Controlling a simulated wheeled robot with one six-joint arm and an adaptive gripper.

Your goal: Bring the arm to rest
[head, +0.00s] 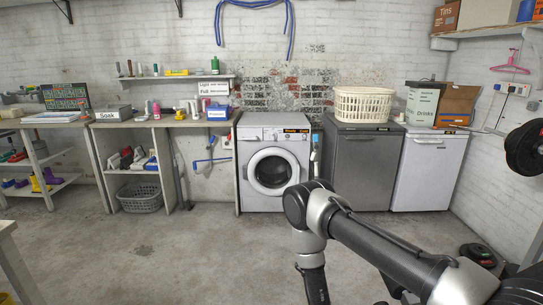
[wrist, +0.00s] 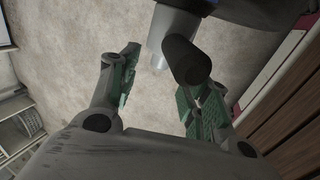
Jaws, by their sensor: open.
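My arm reaches in from the lower right in the head view, bends at an elbow, and its end points down out of the bottom of the picture. My gripper is not visible in the head view. In the wrist view my gripper (wrist: 160,95) is open, with its two green-padded fingers spread apart. No object sits between the fingers that I can make out. A dark cylindrical part hangs beside the right finger and seems to be part of my own body. Bare concrete floor (wrist: 80,40) lies beyond the fingers.
A washing machine (head: 272,163) stands at the back wall, with a grey appliance (head: 362,170) and a white one (head: 429,172) to its right. A workbench (head: 165,122) is at left. Weight plates (head: 525,147) are at the right edge. The middle floor (head: 170,250) is clear.

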